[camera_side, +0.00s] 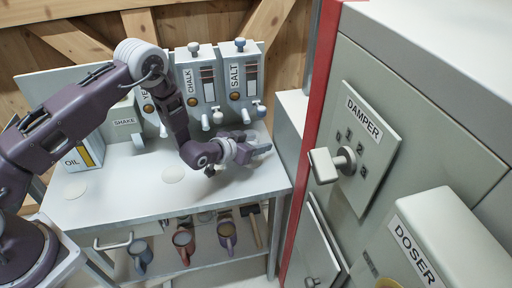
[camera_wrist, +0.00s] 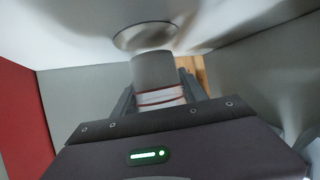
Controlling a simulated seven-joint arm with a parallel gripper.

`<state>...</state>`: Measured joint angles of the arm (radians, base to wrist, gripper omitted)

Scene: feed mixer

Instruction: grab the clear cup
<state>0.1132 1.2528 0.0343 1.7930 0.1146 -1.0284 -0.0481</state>
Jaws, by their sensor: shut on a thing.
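My gripper (camera_side: 256,149) is low over the grey bench, in front of the dispenser labelled SALT (camera_side: 240,82). In the wrist view my gripper (camera_wrist: 160,92) has its fingers closed on a small pale, see-through thing with red lines, which looks like the clear cup (camera_wrist: 162,97).
The CHALK dispenser (camera_side: 202,87) stands left of SALT. An OIL box (camera_side: 84,154) is at the bench's left. A grey cabinet with a DAMPER knob (camera_side: 343,161) and red edge stands at right. The bench front is mostly clear.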

